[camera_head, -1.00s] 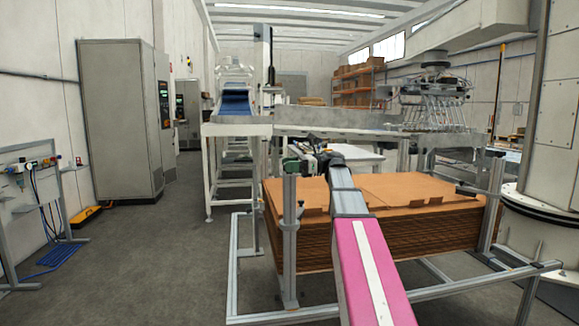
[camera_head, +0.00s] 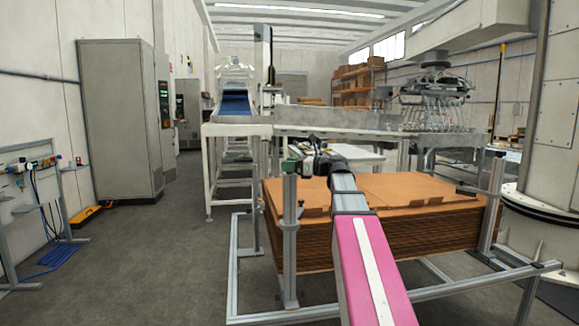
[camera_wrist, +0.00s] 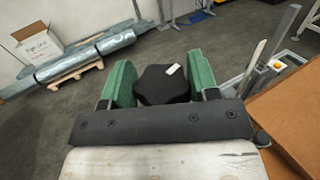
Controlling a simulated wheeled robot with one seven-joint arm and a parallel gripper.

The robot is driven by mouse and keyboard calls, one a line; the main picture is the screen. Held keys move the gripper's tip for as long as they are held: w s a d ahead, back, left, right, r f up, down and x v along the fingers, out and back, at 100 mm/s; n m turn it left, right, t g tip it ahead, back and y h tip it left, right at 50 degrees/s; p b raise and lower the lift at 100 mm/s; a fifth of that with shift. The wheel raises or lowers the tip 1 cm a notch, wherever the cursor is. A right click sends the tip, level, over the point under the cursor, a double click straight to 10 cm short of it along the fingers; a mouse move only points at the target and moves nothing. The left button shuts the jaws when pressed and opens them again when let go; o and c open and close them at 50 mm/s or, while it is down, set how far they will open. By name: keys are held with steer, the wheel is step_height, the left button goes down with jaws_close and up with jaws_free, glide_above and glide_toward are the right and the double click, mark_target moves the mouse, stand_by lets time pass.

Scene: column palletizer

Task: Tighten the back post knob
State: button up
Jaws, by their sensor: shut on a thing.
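The black lobed knob (camera_wrist: 160,84) sits between the two green finger pads of my gripper (camera_wrist: 161,82) in the wrist view. My gripper is shut on the knob, with one pad at its left and one at its right. A small white mark shows on the knob's right edge. In the head view my gripper (camera_head: 292,165) is at the top of the left metal post (camera_head: 290,235), beside the cardboard stack. The knob itself cannot be made out there, and its thread is hidden.
The stack of flat cardboard (camera_head: 380,235) lies right of the post inside a low metal frame (camera_head: 232,265). Another post (camera_head: 491,205) stands at the right. A conveyor (camera_head: 310,131) runs behind.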

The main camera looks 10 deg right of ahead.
steer(key=shift+m+t+h, duration=1.7)
steer(key=shift+m+t, duration=0.2)
steer(key=shift+t, duration=0.6)
steer(key=o, duration=0.9)
steer(key=v, duration=1)
steer(key=shift+s+d, duration=0.15)
steer(key=shift+s, duration=0.25)
